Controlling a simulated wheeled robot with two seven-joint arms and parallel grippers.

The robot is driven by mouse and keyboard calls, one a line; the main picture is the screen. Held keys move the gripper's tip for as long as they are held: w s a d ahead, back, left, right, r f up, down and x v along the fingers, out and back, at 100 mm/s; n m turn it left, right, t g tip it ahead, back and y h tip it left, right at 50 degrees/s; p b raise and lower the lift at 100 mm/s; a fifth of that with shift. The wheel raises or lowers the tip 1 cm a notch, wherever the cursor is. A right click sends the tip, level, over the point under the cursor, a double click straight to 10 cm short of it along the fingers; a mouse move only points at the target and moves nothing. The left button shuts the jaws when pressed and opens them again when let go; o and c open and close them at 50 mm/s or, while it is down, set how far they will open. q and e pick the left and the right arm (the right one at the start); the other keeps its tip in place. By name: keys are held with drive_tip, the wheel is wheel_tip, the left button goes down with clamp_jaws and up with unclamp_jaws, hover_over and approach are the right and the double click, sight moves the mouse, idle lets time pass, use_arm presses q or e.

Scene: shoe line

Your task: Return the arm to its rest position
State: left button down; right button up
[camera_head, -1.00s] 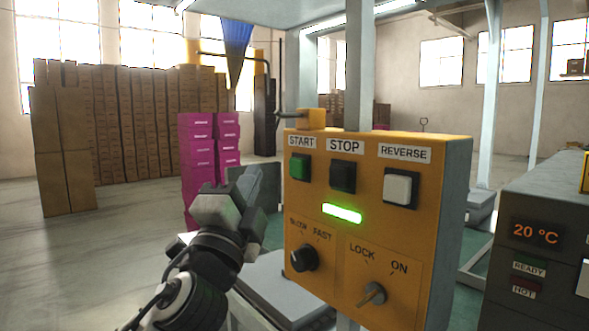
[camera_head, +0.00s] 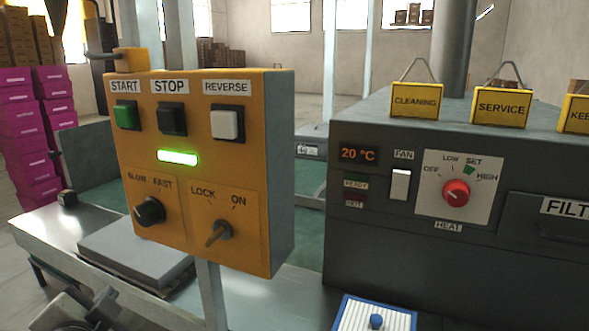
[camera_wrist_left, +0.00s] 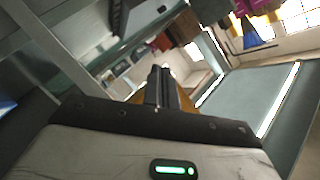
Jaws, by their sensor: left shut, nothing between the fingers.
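My left arm shows only in part at the bottom left of the head view, with the dark gripper (camera_head: 92,306) low beside the metal table and below the orange control box (camera_head: 205,268). In the left wrist view my left gripper (camera_wrist_left: 162,72) has its two dark fingers together, with nothing between them. The gripper is clear of the box's buttons and knobs. My right gripper is in neither view.
A grey heater unit (camera_head: 425,255) with a red knob (camera_head: 456,193) stands on the right. A blue-rimmed striped tray (camera_head: 343,318) sits before it. The metal table edge (camera_head: 60,262) is near my left arm. Pink boxes (camera_head: 22,145) stand at far left.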

use_arm(q)
drive_tip(key=s+d+f+n+g+h, duration=0.25)
drive_tip(key=s+d+f+g, duration=0.2)
drive_tip(key=s+f, duration=0.55)
drive_tip(key=s+d+f+n+g+h, duration=0.2)
drive_tip(key=s+d+f+n+g, duration=0.15)
drive_tip(key=s+f+g, duration=0.45)
drive_tip(key=w+d+f+m+t+h+p, duration=0.1)
drive_tip(key=w+d+f+t+h, duration=0.2)
drive_tip(key=d+t, duration=0.4)
drive_tip(key=shift+w+f+t+p, duration=0.3)
drive_tip(key=shift+w+f+t, duration=0.3)
drive_tip(key=shift+t, duration=0.25)
